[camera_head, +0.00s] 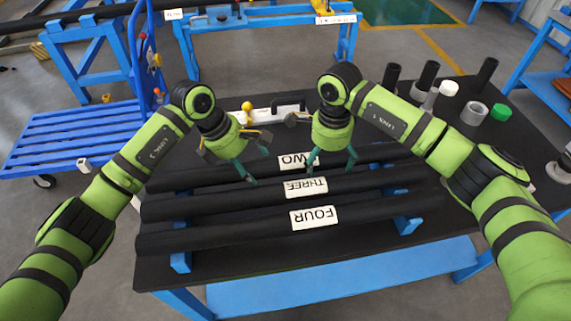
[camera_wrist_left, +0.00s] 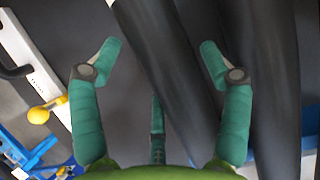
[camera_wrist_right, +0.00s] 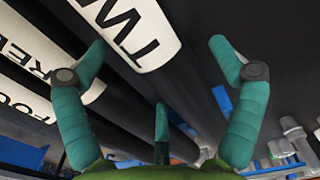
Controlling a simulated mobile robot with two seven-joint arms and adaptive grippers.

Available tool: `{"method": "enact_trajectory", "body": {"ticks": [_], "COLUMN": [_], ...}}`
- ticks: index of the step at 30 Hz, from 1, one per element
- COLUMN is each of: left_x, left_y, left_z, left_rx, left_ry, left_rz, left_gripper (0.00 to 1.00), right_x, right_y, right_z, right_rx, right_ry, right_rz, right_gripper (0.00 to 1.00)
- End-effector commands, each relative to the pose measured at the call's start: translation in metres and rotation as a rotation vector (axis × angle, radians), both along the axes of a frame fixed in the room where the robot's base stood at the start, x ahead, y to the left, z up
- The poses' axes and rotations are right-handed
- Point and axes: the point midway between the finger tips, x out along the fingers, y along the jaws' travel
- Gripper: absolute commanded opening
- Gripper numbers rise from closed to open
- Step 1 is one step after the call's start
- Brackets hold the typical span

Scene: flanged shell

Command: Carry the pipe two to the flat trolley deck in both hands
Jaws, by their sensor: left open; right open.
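Pipe two (camera_head: 180,179) is a long black pipe lying on a rack, the farthest of three parallel pipes. Its white TWO label (camera_head: 292,161) shows between my arms and also in the right wrist view (camera_wrist_right: 130,32). My left gripper (camera_head: 258,168) is open and empty above the pipes, left of the label. In the left wrist view pipe two (camera_wrist_left: 165,60) runs diagonally between and beyond its fingers. My right gripper (camera_head: 331,168) is open and empty, just right of the label. Contact with the pipe cannot be told. The flat trolley deck (camera_head: 70,140) is blue, slatted and bare, at the left.
Pipe three (camera_head: 225,201) and pipe four (camera_head: 230,236) lie nearer on the same rack. The black table (camera_head: 450,245) also bears several dark cylinders (camera_head: 428,74) and a green-topped piece (camera_head: 501,112) at far right.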

Motion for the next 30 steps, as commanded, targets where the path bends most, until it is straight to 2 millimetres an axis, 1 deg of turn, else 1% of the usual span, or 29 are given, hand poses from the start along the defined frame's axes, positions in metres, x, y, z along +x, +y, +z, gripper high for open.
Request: {"method": "enact_trajectory", "body": {"ticks": [5,6,8,9,10,11,12,18,23,26,30], "left_x": [0.000,0.000,0.000,0.000,0.000,0.000,0.000,0.000,0.001,0.001,0.001], "left_y": [0.000,0.000,0.000,0.000,0.000,0.000,0.000,0.000,-0.001,-0.001,-0.001], "left_z": [0.000,0.000,0.000,0.000,0.000,0.000,0.000,0.000,0.004,0.009,0.019], "left_rx": [0.000,0.000,0.000,0.000,0.000,0.000,0.000,-0.001,-0.004,-0.004,-0.005], "left_ry": [0.000,0.000,0.001,0.001,0.000,0.001,0.001,0.001,-0.002,-0.003,-0.003], "left_rz": [0.000,0.000,0.000,0.000,0.000,0.000,0.001,0.001,0.001,0.001,0.001], "left_gripper": [0.78,0.62,0.38,0.22,0.10,0.06,0.06,0.06,0.06,0.06,0.06], "right_x": [0.000,0.000,0.000,0.000,0.000,0.000,0.000,0.000,0.001,0.001,0.001], "right_y": [0.000,0.000,0.000,0.000,0.000,0.000,0.000,0.000,0.000,0.000,0.000], "right_z": [0.000,0.000,0.000,0.000,0.000,0.000,0.000,0.000,0.003,0.007,0.017], "right_rx": [0.000,0.000,0.000,0.000,0.000,0.000,0.000,0.000,0.001,0.001,0.000], "right_ry": [0.000,0.000,0.000,0.000,0.000,0.000,0.000,0.001,-0.002,-0.002,-0.002], "right_rz": [0.000,0.000,0.000,-0.001,-0.001,-0.001,-0.001,-0.001,-0.001,-0.001,-0.002], "right_gripper": [0.93,0.77,0.53,0.37,0.25,0.13,0.06,0.06,0.06,0.06,0.06]}}
